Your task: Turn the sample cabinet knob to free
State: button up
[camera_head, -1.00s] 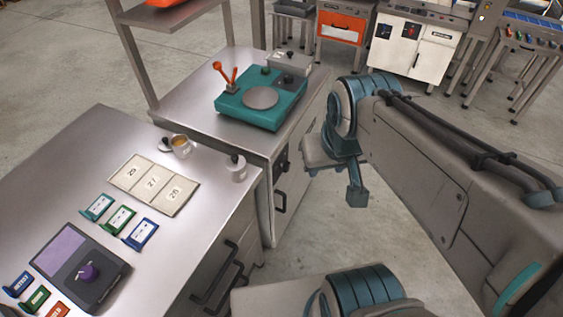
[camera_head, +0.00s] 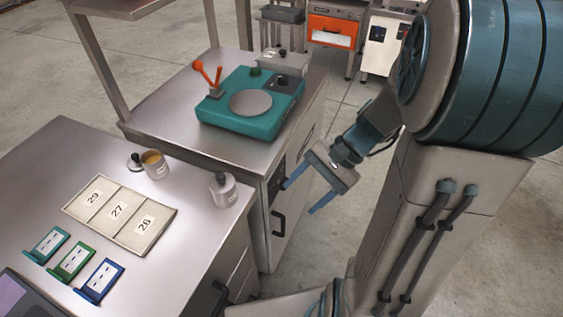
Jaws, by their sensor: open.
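The cabinet (camera_head: 300,150) under the teal scale has a grey front facing right. A dark panel (camera_head: 277,181) sits on that front, above a black bar handle (camera_head: 279,223). The knob is too small and dark to make out, so its setting cannot be read. My gripper (camera_head: 300,197) is open and empty, with two blue fingers spread apart. It is in front of the cabinet face at about panel height. The upper fingertip appears close beside the panel; whether it touches cannot be told.
The teal scale (camera_head: 252,103) with an orange lever stands on the cabinet top. The nearer bench (camera_head: 180,240) holds a numbered tray (camera_head: 120,216), coloured card holders, a cup and a lidded jar (camera_head: 223,190). Open floor (camera_head: 345,120) lies right of the cabinet.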

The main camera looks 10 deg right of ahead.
jog(key=w+d+f+m+t+y+b, duration=0.35)
jog(key=w+f+m+y+b, duration=0.2)
jog(key=f, duration=0.55)
jog(key=m+t+b, duration=0.7)
jog(key=m+t, duration=0.2)
send_near(282, 183)
jog(key=w+a+f, duration=0.2)
jog(key=w+a, duration=0.3)
jog(key=shift+w+y, duration=0.35)
jog(key=shift+g, duration=0.25)
jog(key=c, duration=1)
